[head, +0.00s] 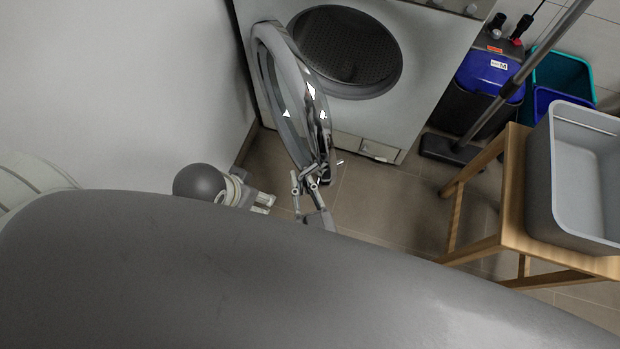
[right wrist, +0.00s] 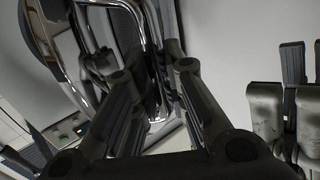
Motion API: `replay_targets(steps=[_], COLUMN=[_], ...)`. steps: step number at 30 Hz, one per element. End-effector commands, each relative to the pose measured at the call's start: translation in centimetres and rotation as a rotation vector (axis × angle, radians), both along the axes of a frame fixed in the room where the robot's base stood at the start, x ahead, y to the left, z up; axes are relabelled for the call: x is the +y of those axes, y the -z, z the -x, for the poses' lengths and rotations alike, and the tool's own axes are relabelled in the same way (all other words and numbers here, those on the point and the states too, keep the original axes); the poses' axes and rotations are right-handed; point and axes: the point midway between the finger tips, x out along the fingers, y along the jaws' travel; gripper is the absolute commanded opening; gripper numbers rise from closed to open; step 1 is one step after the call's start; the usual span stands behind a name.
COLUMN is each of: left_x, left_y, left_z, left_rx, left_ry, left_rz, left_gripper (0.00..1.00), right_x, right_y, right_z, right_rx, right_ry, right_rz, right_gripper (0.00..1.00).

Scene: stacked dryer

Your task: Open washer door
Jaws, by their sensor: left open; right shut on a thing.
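The washer (head: 430,60) stands at the back with its dark drum opening (head: 345,50) exposed. Its round door (head: 278,85) with a shiny rim is swung open to the left, standing out from the front. My right gripper (head: 312,178) is shut on the door's lower edge. The right wrist view shows its fingers (right wrist: 155,85) around the shiny door rim (right wrist: 150,20). My left gripper (head: 264,203) is open and empty, lower and left of the door, apart from it. It also shows at the right of the right wrist view (right wrist: 285,105). My grey body hides the lower foreground.
A pale wall (head: 120,80) is close on the left. A wooden stand (head: 512,190) with a grey tub (head: 575,125) is on the right. Blue and teal bins (head: 565,75) and a pole (head: 510,85) stand behind it. The tiled floor (head: 385,205) before the washer is clear.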

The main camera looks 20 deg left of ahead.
Motion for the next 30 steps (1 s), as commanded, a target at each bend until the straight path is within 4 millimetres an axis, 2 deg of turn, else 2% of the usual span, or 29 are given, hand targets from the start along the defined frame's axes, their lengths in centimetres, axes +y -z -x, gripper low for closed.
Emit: replay_targets(steps=[8,9,11,22,26,30], left_x=[0.0,0.0,0.0,0.0,0.0,0.0], left_y=[0.0,0.0,0.0,0.0,0.0,0.0], left_z=[0.0,0.0,0.0,0.0,0.0,0.0], left_rx=[-0.001,-0.001,-0.001,-0.001,-0.001,-0.001], left_ry=[0.000,0.000,0.000,-0.001,-0.001,-0.001], left_rz=[0.000,0.000,0.000,0.001,0.001,0.001], left_gripper=[0.67,0.67,0.67,0.67,0.67,0.67], right_x=[0.0,0.0,0.0,-0.2,-1.1,-2.7], right_y=[0.1,0.1,0.1,0.1,0.2,0.2], right_z=[0.1,0.1,0.0,0.4,1.7,4.3], right_rx=[-0.002,-0.001,-0.001,0.002,0.004,0.004], right_ry=[-0.002,-0.002,-0.002,-0.001,-0.001,-0.003], right_rz=[0.008,0.007,0.007,0.002,0.004,0.005], right_gripper=[0.00,0.16,0.23,0.23,0.23,0.23])
